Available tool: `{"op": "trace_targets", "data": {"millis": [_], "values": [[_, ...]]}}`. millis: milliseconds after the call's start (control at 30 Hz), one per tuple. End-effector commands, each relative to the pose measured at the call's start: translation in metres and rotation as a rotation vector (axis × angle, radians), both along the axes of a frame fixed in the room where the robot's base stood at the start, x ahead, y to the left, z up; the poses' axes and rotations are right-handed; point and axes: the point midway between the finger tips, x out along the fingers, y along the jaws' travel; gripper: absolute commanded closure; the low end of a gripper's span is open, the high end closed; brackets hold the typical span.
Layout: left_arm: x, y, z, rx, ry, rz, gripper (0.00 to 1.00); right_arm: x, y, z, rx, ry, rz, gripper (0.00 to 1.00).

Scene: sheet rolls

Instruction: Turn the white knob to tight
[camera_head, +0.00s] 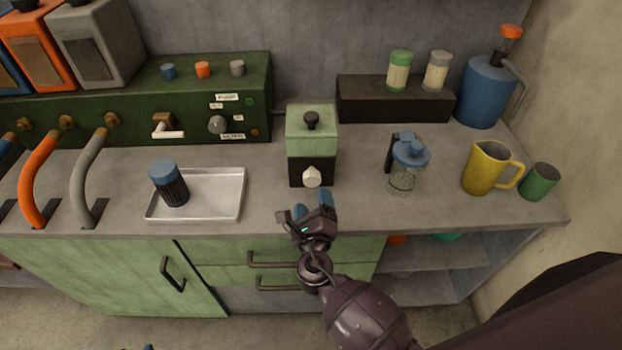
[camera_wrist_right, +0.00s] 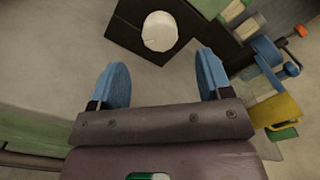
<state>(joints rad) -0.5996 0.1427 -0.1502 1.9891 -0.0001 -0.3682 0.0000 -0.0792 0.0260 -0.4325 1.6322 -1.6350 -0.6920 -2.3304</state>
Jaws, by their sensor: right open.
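The white knob (camera_head: 312,176) is on the front of a small green and black machine (camera_head: 311,130) standing on the counter. The knob also shows large at the top of the right wrist view (camera_wrist_right: 160,31). My right gripper (camera_head: 312,206) is open and empty in front of the knob, nearer the counter's front edge. In the right wrist view its two blue fingertips (camera_wrist_right: 162,72) are spread apart, with the knob beyond the gap between them and not touched. A small dark and blue piece at the bottom edge of the head view may be my left gripper, almost wholly cut off.
A metal tray (camera_head: 225,194) with a dark blue-capped jar (camera_head: 169,184) stands to the left. A blue-lidded glass jar (camera_head: 405,166), a yellow jug (camera_head: 486,168) and a green cup (camera_head: 538,181) stand to the right. A green control panel (camera_head: 130,120) is behind left.

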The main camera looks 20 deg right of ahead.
Motion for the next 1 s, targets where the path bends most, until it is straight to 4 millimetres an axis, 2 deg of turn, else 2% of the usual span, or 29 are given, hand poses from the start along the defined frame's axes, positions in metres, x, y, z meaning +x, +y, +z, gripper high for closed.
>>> {"op": "trace_targets", "data": {"millis": [200,433,600,867,900,1000], "values": [[0.000,0.000,-0.002,0.000,0.001,0.000,0.57,0.038,-0.010,0.000,0.000,-0.001,0.001,0.28],[-0.001,0.000,-0.005,0.000,0.003,0.000,0.57,0.065,-0.018,-0.001,0.001,0.001,0.001,0.28],[-0.001,0.000,-0.005,0.000,0.004,0.000,0.57,0.072,-0.021,-0.001,0.002,0.001,0.001,0.28],[-0.001,0.000,-0.005,0.000,0.005,0.000,0.57,0.073,-0.021,0.000,0.002,0.001,0.001,0.28],[-0.002,0.000,-0.005,0.000,0.005,0.000,0.57,0.073,-0.021,0.000,0.002,0.001,0.001,0.30],[-0.002,0.000,-0.005,0.000,0.006,0.001,0.57,0.073,-0.021,0.000,0.002,0.001,0.001,0.45]]}}
